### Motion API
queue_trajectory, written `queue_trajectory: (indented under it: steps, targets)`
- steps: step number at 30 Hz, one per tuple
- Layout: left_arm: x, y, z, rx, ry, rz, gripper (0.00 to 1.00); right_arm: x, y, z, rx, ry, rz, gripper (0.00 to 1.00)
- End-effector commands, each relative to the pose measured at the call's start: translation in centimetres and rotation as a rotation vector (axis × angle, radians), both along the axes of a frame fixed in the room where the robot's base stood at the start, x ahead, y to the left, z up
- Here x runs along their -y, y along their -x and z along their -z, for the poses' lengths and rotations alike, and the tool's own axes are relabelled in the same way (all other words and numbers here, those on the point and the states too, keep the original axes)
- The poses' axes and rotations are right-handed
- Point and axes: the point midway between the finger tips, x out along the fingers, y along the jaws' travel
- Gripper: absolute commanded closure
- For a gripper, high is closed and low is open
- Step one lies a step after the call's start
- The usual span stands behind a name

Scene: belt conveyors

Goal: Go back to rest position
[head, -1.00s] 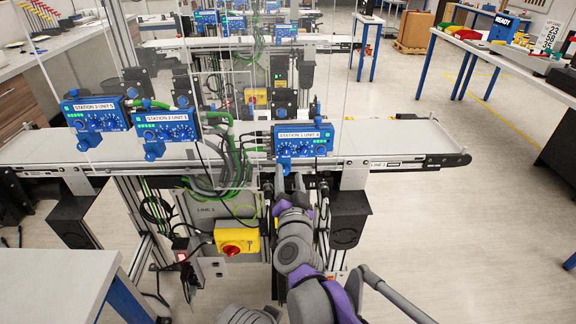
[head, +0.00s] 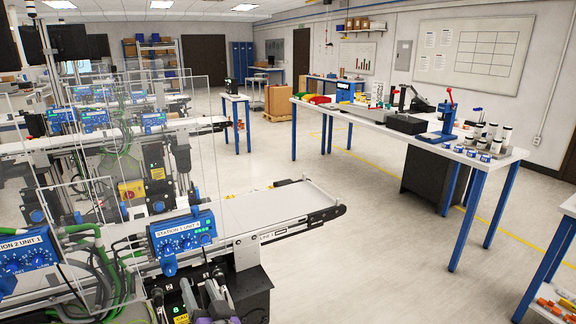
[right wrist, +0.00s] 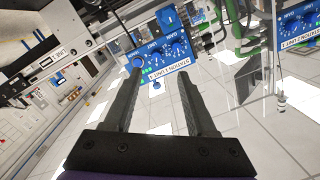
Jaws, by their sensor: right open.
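My right gripper (head: 202,292) shows at the bottom left of the head view, low in front of the conveyor, cut by the lower edge. In the right wrist view its two dark fingers (right wrist: 159,72) are apart with nothing between them. Beyond the fingertips is a blue control unit (right wrist: 163,46) with knobs, apart from them as far as I can tell. In the head view a blue unit labelled Station 1 (head: 182,236) is mounted at the near conveyor, above the gripper. My left gripper is not in view.
The near conveyor belt (head: 265,207) ends at the middle of the head view. Clear panels, cables and a Station 2 unit (head: 28,257) crowd the left. A white worktable (head: 385,128) with blue legs stands at right. The floor (head: 370,235) between is open.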

Motion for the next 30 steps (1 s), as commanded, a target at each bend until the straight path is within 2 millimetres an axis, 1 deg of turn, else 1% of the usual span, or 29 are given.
queue_trajectory:
  steps: [1,2,3,5,6,8,9,11,12,14,15,18,21,24,30]
  targets:
    - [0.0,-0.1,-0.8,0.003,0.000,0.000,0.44,3.4,0.0,-0.1,-0.019,0.056,0.000,0.43]
    - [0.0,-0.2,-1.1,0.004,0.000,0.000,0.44,5.2,0.2,0.2,-0.037,0.097,-0.006,0.43]
    - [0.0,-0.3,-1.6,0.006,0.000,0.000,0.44,7.9,0.8,0.8,-0.070,0.155,-0.013,0.43]
    - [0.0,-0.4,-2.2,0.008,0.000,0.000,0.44,12.1,1.9,2.2,-0.132,0.246,-0.012,0.43]
    - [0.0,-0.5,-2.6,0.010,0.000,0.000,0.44,14.8,2.9,3.3,-0.181,0.306,-0.007,0.43]
    - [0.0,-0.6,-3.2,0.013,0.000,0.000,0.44,18.7,4.6,4.9,-0.259,0.386,0.010,0.43]
    - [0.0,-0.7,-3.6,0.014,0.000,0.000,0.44,21.2,5.9,6.1,-0.314,0.436,0.024,0.43]
    - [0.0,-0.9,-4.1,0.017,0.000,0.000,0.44,25.0,8.0,7.8,-0.401,0.506,0.054,0.43]
    - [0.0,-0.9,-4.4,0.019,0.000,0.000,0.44,27.3,9.6,8.8,-0.459,0.548,0.078,0.43]
    - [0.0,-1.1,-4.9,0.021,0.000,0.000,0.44,30.4,11.8,10.3,-0.545,0.602,0.116,0.43]
    - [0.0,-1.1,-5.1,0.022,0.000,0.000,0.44,32.3,13.3,11.1,-0.598,0.633,0.142,0.43]
    - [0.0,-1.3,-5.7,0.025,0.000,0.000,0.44,36.0,16.5,12.8,-0.714,0.692,0.198,0.43]
    - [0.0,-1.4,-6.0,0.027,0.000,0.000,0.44,38.2,18.8,13.8,-0.791,0.727,0.240,0.43]
    - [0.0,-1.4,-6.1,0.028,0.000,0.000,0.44,39.2,19.9,14.3,-0.830,0.742,0.260,0.43]
    - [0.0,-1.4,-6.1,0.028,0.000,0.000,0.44,39.3,20.0,14.4,-0.834,0.744,0.261,0.43]
